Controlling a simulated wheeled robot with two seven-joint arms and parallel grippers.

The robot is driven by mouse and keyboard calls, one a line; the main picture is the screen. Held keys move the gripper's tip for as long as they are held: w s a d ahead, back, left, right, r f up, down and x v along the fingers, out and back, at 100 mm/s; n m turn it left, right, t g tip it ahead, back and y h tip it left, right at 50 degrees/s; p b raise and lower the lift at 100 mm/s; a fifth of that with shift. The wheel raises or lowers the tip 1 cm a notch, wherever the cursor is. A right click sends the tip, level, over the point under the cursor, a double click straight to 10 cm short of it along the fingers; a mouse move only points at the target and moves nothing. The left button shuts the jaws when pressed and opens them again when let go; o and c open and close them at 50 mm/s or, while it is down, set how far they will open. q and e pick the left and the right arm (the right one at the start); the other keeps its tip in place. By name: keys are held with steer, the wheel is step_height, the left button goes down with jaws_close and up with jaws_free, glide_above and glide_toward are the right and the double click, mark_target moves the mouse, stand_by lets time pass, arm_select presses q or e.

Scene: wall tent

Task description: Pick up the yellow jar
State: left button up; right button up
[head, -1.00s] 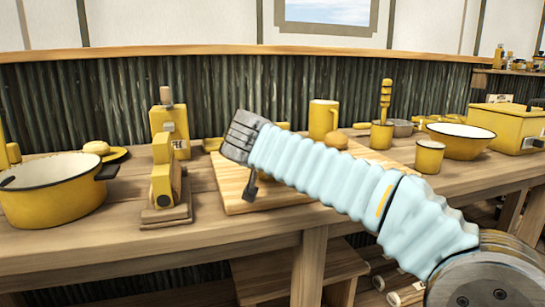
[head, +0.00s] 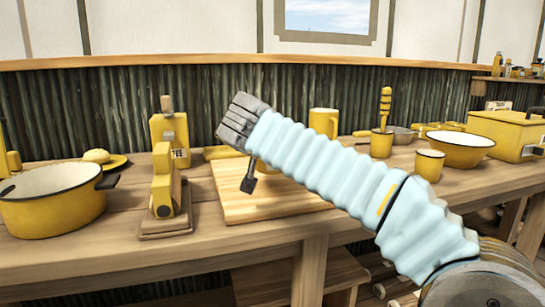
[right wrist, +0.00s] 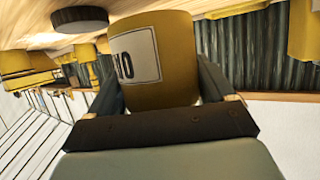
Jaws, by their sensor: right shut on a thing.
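The yellow jar (right wrist: 160,55) with a white lettered label fills the middle of the right wrist view. My right gripper (right wrist: 165,95) is shut on it, with a dark finger on each side. In the head view my right arm reaches in from the lower right over a wooden board, and one dark fingertip of the right gripper (head: 248,185) shows below the wrist. The arm hides most of the jar there; a small yellow patch shows beside the finger. I cannot tell whether the jar touches the board. My left gripper is out of view.
The wooden board (head: 235,205) lies on the workbench (head: 100,255). A yellow pot (head: 50,212) stands left, with a yellow grinder-like device (head: 163,185) and a labelled tin (head: 165,128) nearer the board. A mug (head: 324,122), cup (head: 429,165), bowl (head: 460,150) and box (head: 505,130) stand right.

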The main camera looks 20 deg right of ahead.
steer(key=r+v, duration=0.1)
steer(key=v, duration=0.7)
steer(key=d+r+v, duration=0.1)
steer(key=v, duration=0.7)
steer(key=shift+w+d+r, duration=0.3)
steer(key=shift+d+r, duration=0.05)
steer(key=shift+r, duration=0.05)
steer(key=o, duration=0.6)
steer(key=c, duration=0.6)
